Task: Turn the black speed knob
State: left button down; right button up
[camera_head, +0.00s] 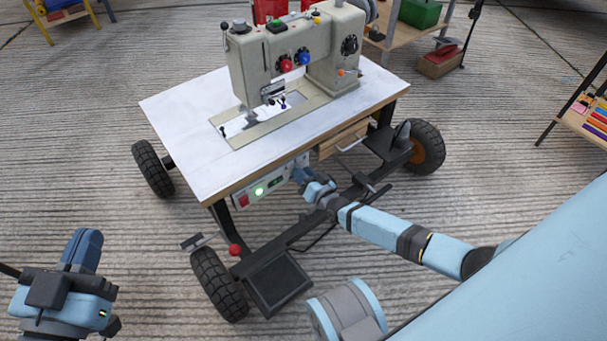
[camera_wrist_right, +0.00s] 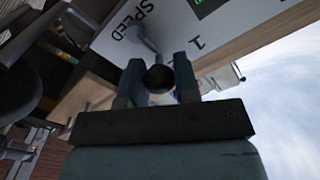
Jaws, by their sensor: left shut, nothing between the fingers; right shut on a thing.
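The black speed knob (camera_wrist_right: 158,79) is a round black knob on a white panel marked SPEED (camera_wrist_right: 160,22) in the right wrist view. My right gripper (camera_wrist_right: 157,80) is shut on it, one finger on each side. In the head view, my right gripper (camera_head: 300,175) is at the right end of the control panel (camera_head: 268,187) under the sewing table's front edge, and it hides the knob there. My left gripper (camera_head: 85,240) is shut and empty, away from the table at the lower left.
A sewing machine (camera_head: 295,55) stands on the white tabletop (camera_head: 185,125). A wooden drawer (camera_head: 343,138) is beside the panel. The table has black wheels (camera_head: 218,284) and a pedal (camera_head: 277,284). Bare floor (camera_head: 150,260) lies between my left gripper and the table.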

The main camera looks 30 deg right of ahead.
jog(key=o, duration=0.9)
jog(key=shift+s+p, duration=0.35)
jog(key=shift+s, duration=0.15)
pick_arm(q)
jog(key=n+p, duration=0.1)
jog(key=s+d+n+g+p, duration=0.1)
jog(key=p, duration=0.1)
jog(key=s+f+n+g+p, duration=0.1)
jog(key=shift+s+d+f+n+y+p, duration=0.1)
jog(key=shift+s+d+n+y+p, duration=0.2)
jog(key=shift+d+y+p, duration=0.1)
pick_arm(e)
jog(key=s+d, duration=0.2)
jog(key=s, duration=1)
jog(key=shift+s, duration=0.35)
pick_arm(q)
jog(key=shift+a+r, duration=0.1)
jog(key=shift+r, duration=0.25)
pick_arm(e)
jog(key=shift+s, duration=0.1)
